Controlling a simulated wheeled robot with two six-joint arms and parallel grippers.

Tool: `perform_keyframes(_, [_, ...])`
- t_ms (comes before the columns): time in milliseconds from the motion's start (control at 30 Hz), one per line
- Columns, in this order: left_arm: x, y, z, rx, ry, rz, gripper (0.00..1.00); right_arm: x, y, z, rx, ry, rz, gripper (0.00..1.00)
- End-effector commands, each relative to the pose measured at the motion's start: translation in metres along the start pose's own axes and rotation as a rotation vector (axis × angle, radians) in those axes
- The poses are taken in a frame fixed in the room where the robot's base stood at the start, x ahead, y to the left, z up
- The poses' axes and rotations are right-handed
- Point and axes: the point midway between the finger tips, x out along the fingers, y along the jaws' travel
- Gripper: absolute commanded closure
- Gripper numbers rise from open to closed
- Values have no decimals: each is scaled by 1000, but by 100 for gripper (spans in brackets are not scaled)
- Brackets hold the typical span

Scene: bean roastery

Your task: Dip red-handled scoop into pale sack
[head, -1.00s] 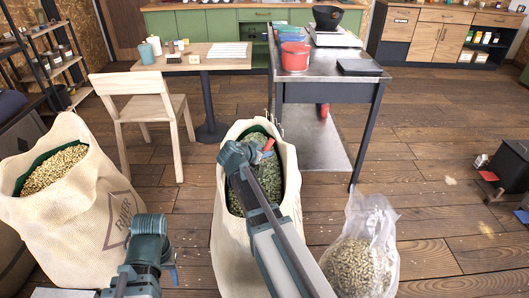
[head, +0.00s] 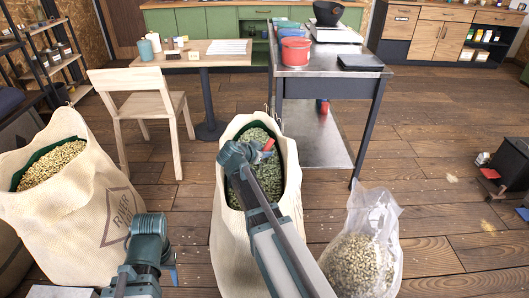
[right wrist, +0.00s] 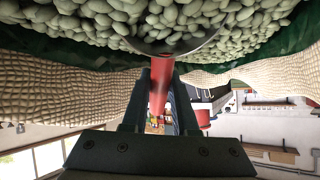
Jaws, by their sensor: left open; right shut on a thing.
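The middle pale sack (head: 222,230) stands open in the head view, with a dark green liner and grey-green beans (head: 266,190) inside. My right gripper (head: 262,153) is over its mouth, shut on the red-handled scoop (head: 268,146). In the right wrist view the red handle (right wrist: 161,85) is between the fingers. The scoop's metal bowl (right wrist: 172,46) is against the beans (right wrist: 190,15); how deep it sits is unclear. My left gripper (head: 168,270) is low at the lower left, empty as far as shown, its fingers mostly hidden by its wrist.
Another cream sack (head: 105,215) with tan beans stands at left. A clear bag of beans (head: 360,255) stands at right. Behind are a wooden chair (head: 140,105) and a metal table (head: 325,60) with a red pot (head: 295,51). A black box (head: 510,165) is at far right.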

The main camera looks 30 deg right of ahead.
Motion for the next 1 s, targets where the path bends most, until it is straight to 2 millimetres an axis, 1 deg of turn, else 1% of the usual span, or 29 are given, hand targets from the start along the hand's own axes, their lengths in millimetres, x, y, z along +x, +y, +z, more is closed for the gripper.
perform_keyframes(133, [-2, 0, 0, 0, 0, 0, 50, -1, 0, -1, 1, -5, 0, 100])
perform_keyframes(1000, [-36, -4, 2, 0, 0, 0, 50, -6, -2, -10, 27, -143, 11, 100])
